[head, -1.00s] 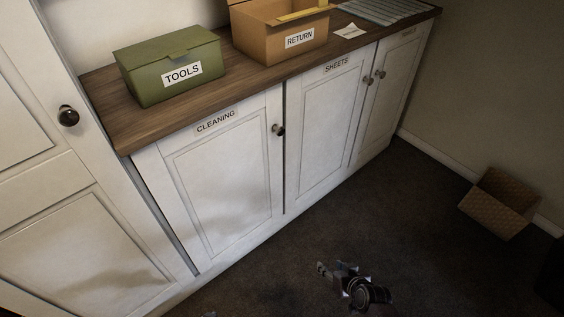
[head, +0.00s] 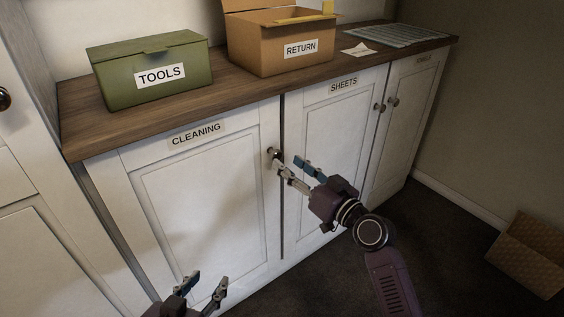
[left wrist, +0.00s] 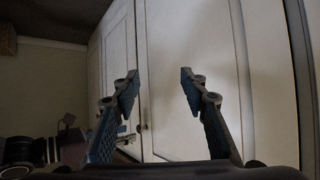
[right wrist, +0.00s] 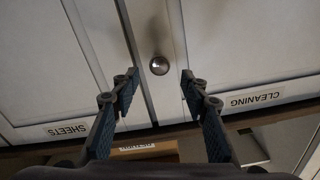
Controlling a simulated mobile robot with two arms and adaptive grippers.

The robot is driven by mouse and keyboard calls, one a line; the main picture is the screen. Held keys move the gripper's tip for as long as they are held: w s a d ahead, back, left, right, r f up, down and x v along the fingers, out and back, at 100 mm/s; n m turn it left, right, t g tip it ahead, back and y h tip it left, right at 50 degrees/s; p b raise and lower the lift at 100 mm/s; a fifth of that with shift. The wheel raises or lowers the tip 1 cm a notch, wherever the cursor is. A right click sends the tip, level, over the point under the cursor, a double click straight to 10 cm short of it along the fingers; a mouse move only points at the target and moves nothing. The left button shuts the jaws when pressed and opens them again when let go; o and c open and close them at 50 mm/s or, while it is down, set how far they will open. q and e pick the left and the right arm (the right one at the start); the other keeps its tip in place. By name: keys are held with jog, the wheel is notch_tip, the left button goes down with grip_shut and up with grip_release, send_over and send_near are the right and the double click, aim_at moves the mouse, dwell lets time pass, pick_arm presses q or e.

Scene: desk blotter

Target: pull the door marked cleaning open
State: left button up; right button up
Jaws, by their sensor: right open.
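The door marked cleaning (head: 205,205) is a white panel door under the wooden counter, with a label (head: 196,134) at its top. It is shut. Its round metal knob (head: 272,153) is at the upper right edge. My right gripper (head: 286,158) is open, its fingertips close to the knob. In the right wrist view, the knob (right wrist: 159,65) shows between and just beyond the open fingertips (right wrist: 158,76); contact cannot be told. My left gripper (head: 206,281) is open and empty, low in front of the door. The left wrist view shows its parted fingers (left wrist: 160,80) facing white door panels.
The sheets door (head: 325,150) is right of the cleaning door, with another door beyond. A green tools box (head: 150,75) and a cardboard return box (head: 280,45) stand on the counter (head: 225,98).

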aim_at(278, 156)
pick_arm(q)
jog(key=shift+w+d+r+t+h, duration=0.15)
jog(key=shift+w+d+r+t, duration=0.1)
jog(key=shift+w+r+t, duration=0.4)
jog(key=shift+w+d+r+t+h, duration=0.15)
jog(key=shift+w+d+r, duration=0.2)
jog(key=shift+r, duration=0.55)
pick_arm(e)
jog(key=shift+x, duration=2.1)
pick_arm(q)
jog(key=shift+a, duration=0.1)
pick_arm(e)
grip_shut()
